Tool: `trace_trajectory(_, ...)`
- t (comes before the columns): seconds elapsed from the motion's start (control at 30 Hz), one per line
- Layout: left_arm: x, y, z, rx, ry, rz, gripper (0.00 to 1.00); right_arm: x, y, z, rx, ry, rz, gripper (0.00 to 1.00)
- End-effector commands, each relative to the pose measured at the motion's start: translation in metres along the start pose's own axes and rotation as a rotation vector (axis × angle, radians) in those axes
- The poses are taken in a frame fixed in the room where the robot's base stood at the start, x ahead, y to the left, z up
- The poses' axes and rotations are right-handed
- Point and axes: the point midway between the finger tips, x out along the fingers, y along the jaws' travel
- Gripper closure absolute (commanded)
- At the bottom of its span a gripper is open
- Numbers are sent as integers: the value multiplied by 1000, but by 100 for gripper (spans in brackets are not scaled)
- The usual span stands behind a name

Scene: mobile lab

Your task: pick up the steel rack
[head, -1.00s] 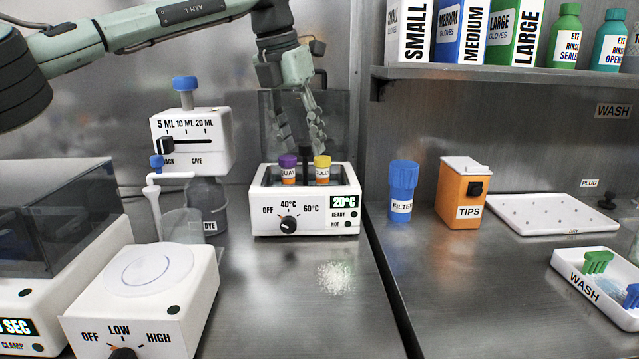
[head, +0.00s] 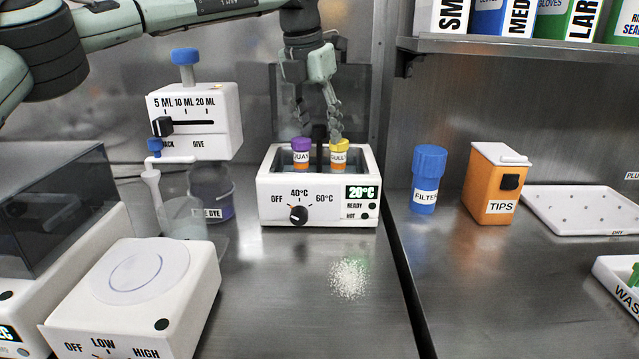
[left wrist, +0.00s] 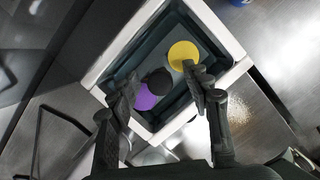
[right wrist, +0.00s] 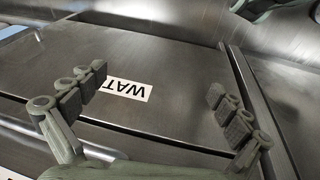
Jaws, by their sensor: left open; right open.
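The steel rack shows only in part, inside the white water bath (head: 277,213), with walls hiding its lower part. Its black post (head: 319,134) stands between a purple-capped vial (head: 301,152) and a yellow-capped vial (head: 339,157). The left wrist view shows the post's round black top (left wrist: 159,82) and the rack's grey plate (left wrist: 203,43). My left gripper (head: 317,130) points down, open, with a finger on each side of the post and its tips close to the caps. Contact cannot be told. My right gripper (right wrist: 160,95) is open and empty above a steel surface.
A dispenser (head: 195,120) and a white LOW/HIGH device (head: 190,310) stand left of the bath. White grains (head: 349,278) lie in front of it. A blue filter bottle (head: 428,180) and an orange tips box (head: 493,185) stand to the right, below a shelf (head: 520,55).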

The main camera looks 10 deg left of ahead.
Motion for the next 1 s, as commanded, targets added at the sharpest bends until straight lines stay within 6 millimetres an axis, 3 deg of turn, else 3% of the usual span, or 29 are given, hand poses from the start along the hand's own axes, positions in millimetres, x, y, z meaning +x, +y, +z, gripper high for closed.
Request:
trace_trajectory(0.27, 8, 0, -3, 1, 11, -1, 52, 1, 0, 0, 0, 0, -1, 0)
trace_trajectory(0.67, 11, -1, -5, 2, 17, -1, 100, 1, -1, 1, 0, -1, -1, 0)
trace_trajectory(1.0, 10, -2, -5, 3, 17, -2, 100, 1, -1, 1, 0, -1, -1, 0)
